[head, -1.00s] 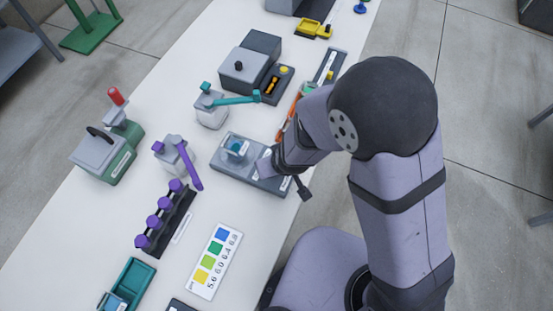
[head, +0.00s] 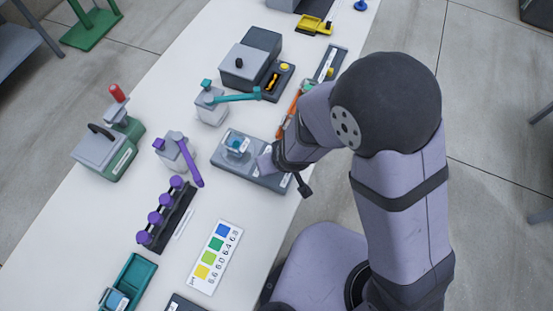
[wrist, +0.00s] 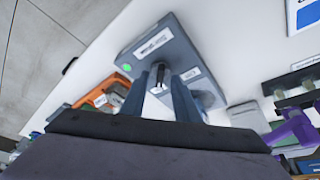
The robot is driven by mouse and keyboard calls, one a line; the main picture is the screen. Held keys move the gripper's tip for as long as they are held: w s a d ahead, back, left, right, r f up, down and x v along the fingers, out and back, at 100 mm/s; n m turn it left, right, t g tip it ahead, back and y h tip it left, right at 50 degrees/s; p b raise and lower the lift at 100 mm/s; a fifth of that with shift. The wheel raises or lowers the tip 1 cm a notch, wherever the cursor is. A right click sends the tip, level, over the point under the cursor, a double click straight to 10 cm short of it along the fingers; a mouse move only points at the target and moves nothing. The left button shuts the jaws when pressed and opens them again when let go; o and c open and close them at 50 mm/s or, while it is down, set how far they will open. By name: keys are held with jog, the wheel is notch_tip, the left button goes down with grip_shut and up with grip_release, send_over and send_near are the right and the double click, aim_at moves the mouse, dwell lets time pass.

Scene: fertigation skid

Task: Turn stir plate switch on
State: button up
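The stir plate (head: 228,168) is a grey box near the front edge of the white table, with a small blue-topped vessel (head: 237,145) on it. In the wrist view the stir plate (wrist: 170,45) has white labels and a bright green round spot (wrist: 126,67). A small black-and-white part (wrist: 158,80), seemingly the switch, shows between the fingertips. My gripper (wrist: 159,82) is open, its two grey-blue fingers apart on either side of that part. Contact cannot be told. In the head view my gripper (head: 266,160) is at the right part of the plate, largely hidden by my wrist.
A purple-armed device (head: 178,155) and a teal-armed device (head: 212,108) stand behind the plate. A rack with purple caps (head: 165,215) and a colour chart (head: 215,257) lie to the left. An orange tool (wrist: 102,95) lies close beside the plate.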

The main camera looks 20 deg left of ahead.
jog(key=p+v, duration=0.3)
jog(key=v, duration=0.3)
jog(key=shift+r, duration=0.25)
jog(key=shift+d, duration=0.15)
jog(key=w+d+r+m+g, duration=0.1)
jog(key=w+d+r+m, duration=0.15)
jog(key=d, duration=0.35)
jog(key=w+d+r+m, duration=0.2)
jog(key=d+r, duration=0.1)
jog(key=d, duration=0.4)
jog(key=s+d+r+m+g+h, duration=0.1)
jog(key=s+d+r+m, duration=0.1)
jog(key=d, duration=0.6)
jog(key=s+d+r+m+g+h, duration=0.1)
jog(key=s+d+r+m+h, duration=0.1)
jog(key=d, duration=0.5)
jog(key=shift+s+d, duration=0.4)
jog(key=shift+s, duration=0.1)
